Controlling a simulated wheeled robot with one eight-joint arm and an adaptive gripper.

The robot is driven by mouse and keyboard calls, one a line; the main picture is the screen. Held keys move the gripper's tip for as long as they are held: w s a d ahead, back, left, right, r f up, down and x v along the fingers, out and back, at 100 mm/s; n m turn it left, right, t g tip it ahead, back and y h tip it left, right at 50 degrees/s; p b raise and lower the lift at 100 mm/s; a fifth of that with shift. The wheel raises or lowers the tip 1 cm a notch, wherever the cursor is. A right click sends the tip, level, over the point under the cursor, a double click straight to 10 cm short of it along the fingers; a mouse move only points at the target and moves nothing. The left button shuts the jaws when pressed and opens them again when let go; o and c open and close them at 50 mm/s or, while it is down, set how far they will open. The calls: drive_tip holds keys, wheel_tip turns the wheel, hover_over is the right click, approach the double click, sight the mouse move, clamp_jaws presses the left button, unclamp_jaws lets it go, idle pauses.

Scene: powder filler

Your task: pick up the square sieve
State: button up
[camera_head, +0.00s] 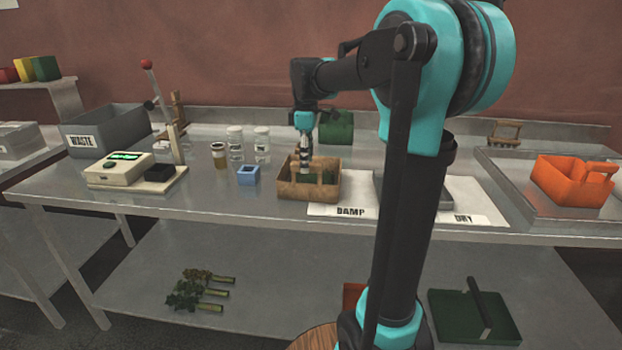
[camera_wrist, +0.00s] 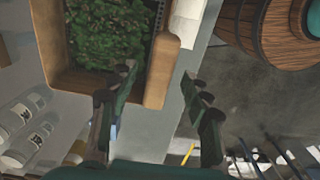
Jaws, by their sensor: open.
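The square sieve appears as a brown wooden square frame (camera_head: 326,192) on the table, left of the DAMP label, with dark green leaves inside. In the wrist view its wooden wall (camera_wrist: 80,83) and a strip of dark mesh show beside the leaves. A rounded wooden grip piece (camera_wrist: 163,65) stands on its right side there. My gripper (camera_head: 304,172) is over the frame, pointing down. In the wrist view my gripper (camera_wrist: 159,76) is open, with the grip piece between the lines of its two fingertips. I cannot tell whether the fingers touch it.
A blue square cup (camera_head: 248,175) stands just left of the frame, with jars (camera_head: 235,143) behind. A green container (camera_head: 337,127) is at the back. A scale (camera_head: 120,169) and waste bin (camera_head: 107,128) are left. An orange basket (camera_head: 570,182) is right.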

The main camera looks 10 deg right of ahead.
drive_tip(key=shift+f, duration=1.55)
clamp_jaws()
